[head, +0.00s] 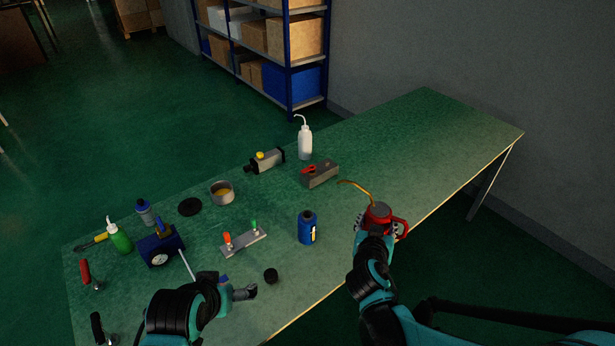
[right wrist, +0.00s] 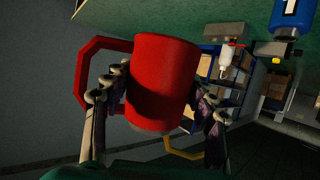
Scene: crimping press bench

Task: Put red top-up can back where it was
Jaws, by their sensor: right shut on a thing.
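The red top-up can (head: 378,215), with a red side handle and a thin orange spout pointing left, is at the table's front edge, right of centre. My right gripper (head: 373,229) is shut around its body. In the right wrist view the can (right wrist: 163,80) sits between the fingers of my right gripper (right wrist: 160,105), its handle to the left and its spout (right wrist: 185,150) below. I cannot tell whether its base touches the table. My left gripper (head: 243,292) is over the table's front left part; its finger opening is unclear.
A blue can (head: 307,228), a grey block with a red lever (head: 320,174) and a white wash bottle (head: 304,138) stand left of the red can. A small black cap (head: 270,275) lies near my left gripper. The table's right end (head: 440,130) is clear.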

